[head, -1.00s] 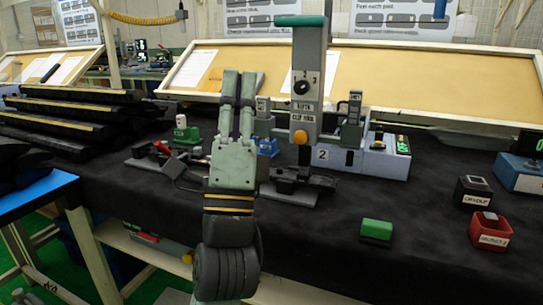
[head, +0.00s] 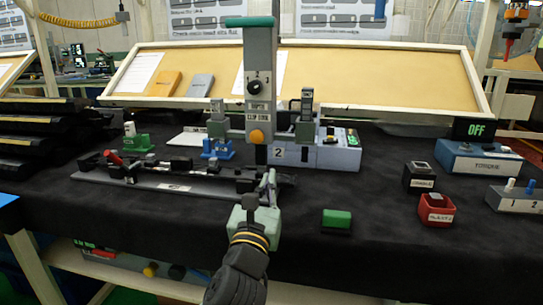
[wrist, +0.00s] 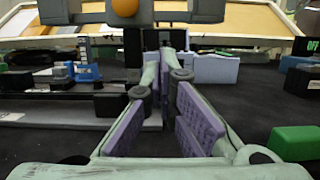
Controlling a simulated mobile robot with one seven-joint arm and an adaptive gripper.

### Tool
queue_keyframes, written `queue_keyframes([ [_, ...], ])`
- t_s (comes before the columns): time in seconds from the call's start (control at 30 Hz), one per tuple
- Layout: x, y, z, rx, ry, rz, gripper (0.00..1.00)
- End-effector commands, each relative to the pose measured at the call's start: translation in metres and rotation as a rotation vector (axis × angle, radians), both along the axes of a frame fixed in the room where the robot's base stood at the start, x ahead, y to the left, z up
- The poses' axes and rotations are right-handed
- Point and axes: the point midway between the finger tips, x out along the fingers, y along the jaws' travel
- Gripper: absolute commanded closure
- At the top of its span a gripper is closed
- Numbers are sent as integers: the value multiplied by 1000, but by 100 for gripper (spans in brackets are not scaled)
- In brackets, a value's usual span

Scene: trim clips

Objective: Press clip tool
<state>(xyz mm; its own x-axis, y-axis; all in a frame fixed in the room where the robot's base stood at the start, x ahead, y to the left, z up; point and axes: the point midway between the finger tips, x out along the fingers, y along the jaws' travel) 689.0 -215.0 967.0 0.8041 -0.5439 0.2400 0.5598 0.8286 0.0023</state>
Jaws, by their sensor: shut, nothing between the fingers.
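The clip tool (head: 259,75) is a tall grey press with a green top, a dark knob and an orange button (head: 257,136). It stands over the right part of a long fixture (head: 174,186) with dark blocks and a red-handled clamp (head: 114,158). My gripper (head: 268,177) is shut and empty, low in front of the fixture's right part and below the orange button. In the wrist view, the purple-padded fingers (wrist: 165,45) point forward, with the orange button (wrist: 125,7) above and left of them. Whether the fingertips touch the fixture cannot be told.
A green block (head: 337,219) lies right of my gripper. A black box (head: 419,176), a red bin (head: 436,209), a blue box with an OFF display (head: 482,160) and a switch box (head: 516,198) stand further right. The cloth in front is largely clear.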

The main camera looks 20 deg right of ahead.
Motion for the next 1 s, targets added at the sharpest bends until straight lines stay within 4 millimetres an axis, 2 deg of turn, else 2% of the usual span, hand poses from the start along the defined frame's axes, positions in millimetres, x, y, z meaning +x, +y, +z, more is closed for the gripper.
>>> queue_keyframes([
  [0.2,8,-6,5,-3,0,-2,100],
  [0.7,73,-49,25,-2,0,0,100],
  [1.0,81,-54,25,-3,-1,0,100],
])
